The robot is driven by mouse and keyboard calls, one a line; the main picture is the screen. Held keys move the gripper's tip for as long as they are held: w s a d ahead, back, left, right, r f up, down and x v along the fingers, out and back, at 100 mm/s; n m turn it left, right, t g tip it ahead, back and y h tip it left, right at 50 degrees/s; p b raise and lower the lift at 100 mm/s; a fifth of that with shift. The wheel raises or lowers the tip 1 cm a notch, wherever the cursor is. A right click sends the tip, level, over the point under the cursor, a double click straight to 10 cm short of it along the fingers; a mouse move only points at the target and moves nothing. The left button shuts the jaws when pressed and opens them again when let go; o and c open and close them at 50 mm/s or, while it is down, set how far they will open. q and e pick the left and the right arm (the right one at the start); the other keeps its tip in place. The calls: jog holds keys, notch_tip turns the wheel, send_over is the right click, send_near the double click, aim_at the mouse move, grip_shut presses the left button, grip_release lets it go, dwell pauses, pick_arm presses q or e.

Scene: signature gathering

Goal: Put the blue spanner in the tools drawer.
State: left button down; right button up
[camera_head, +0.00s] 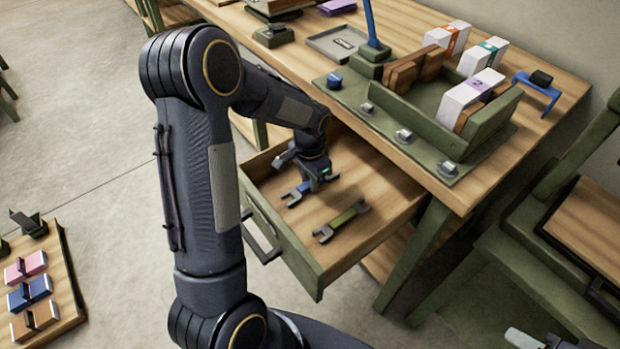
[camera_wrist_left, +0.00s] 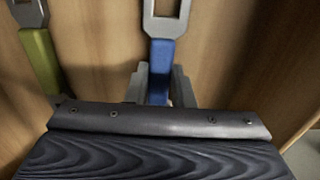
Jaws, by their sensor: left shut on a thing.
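The blue spanner (camera_head: 294,197) is inside the open wooden drawer (camera_head: 287,252), low over its floor. Its blue handle (camera_wrist_left: 161,62) is between the two grey fingers in the left wrist view, with its grey end pointing away. My left gripper (camera_head: 314,180) reaches down into the drawer and is shut on the spanner. I cannot tell whether the spanner touches the drawer floor. A green spanner (camera_head: 342,220) lies on the drawer floor beside it, and its handle also shows in the left wrist view (camera_wrist_left: 40,60). My right gripper is not clearly seen.
The workbench top (camera_head: 465,190) overhangs the back of the drawer. It carries a green holder (camera_head: 488,118) with boxes, and a grey tray (camera_head: 338,42). A dark drawer handle (camera_head: 262,245) sticks out in front. A low board (camera_head: 62,270) with coloured blocks stands at lower left.

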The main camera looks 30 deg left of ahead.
pick_arm(q)
jog(key=c, duration=1.3)
grip_release()
jog(key=shift+f, duration=0.1)
jog(key=shift+o, duration=0.2)
jog(key=shift+r, duration=0.3)
notch_tip(320, 180, up, 11)
jog(key=p, duration=0.2)
jog(key=s+d+r+n+t+h, duration=0.1)
jog(key=s+d+r+n+t, duration=0.1)
jog(key=s, duration=0.5)
jog(key=s+d+r+n+t+h, duration=0.1)
jog(key=s+d+r+n, duration=0.1)
jog(key=s, duration=0.5)
jog(key=s+d+r+n+t+h, duration=0.1)
jog(key=s+d+r+n+t, duration=0.1)
jog(key=s, duration=0.6)
jog(key=shift+s+d+r+t+h, duration=0.1)
jog(key=shift+d+r+t+h, duration=0.25)
jog(key=shift+d, duration=0.35)
